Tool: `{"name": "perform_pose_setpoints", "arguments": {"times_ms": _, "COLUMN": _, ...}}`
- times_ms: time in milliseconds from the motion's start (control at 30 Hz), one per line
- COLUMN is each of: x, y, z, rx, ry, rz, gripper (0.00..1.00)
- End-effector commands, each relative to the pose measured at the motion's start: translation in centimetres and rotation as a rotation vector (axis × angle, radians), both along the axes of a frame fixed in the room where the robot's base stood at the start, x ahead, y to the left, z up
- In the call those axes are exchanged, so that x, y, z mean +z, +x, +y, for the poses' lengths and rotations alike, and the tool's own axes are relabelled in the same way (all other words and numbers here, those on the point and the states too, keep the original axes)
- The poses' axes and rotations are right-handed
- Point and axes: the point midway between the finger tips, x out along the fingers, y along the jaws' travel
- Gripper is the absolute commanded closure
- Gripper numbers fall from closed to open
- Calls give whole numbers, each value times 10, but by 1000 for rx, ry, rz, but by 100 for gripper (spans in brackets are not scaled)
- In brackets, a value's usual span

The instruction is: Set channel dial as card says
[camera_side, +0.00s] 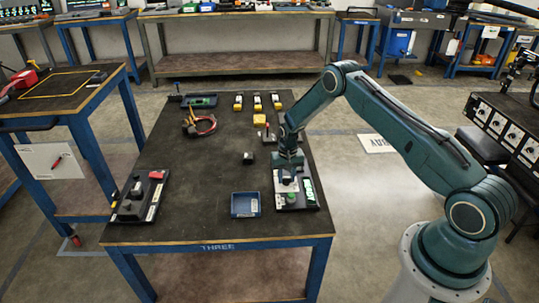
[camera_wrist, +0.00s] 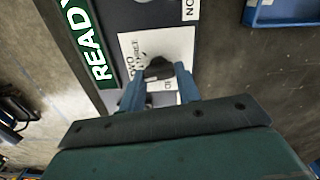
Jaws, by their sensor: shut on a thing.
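The channel dial (camera_wrist: 158,68) is a dark knob on a white plate (camera_wrist: 180,45) with printed words, partly readable as "TWO" and "THREE". My gripper (camera_wrist: 160,84) has its blue fingers shut on the dial, one on each side. The dial's pointer and exact setting cannot be made out. In the side view my gripper (camera_side: 287,180) reaches down onto the dark panel (camera_side: 283,206) at the table's right front, hiding the dial. A green "READY" label (camera_wrist: 88,45) lies beside the plate. I cannot tell which item is the card.
A board with black knobs (camera_side: 138,197) is at the left front. The middle-left tabletop is clear.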

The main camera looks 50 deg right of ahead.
Motion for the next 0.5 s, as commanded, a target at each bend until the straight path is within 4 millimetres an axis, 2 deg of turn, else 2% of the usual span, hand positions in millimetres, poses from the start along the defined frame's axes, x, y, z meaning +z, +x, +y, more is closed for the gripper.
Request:
{"name": "perform_pose_setpoints", "arguments": {"times_ms": 200, "x": 0, "y": 0, "z": 0, "rx": -99, "ry": 0, "rz": 0, "gripper": 90}}
{"name": "perform_pose_setpoints", "arguments": {"times_ms": 500, "x": 0, "y": 0, "z": 0, "rx": -135, "ry": 0, "rz": 0, "gripper": 90}}
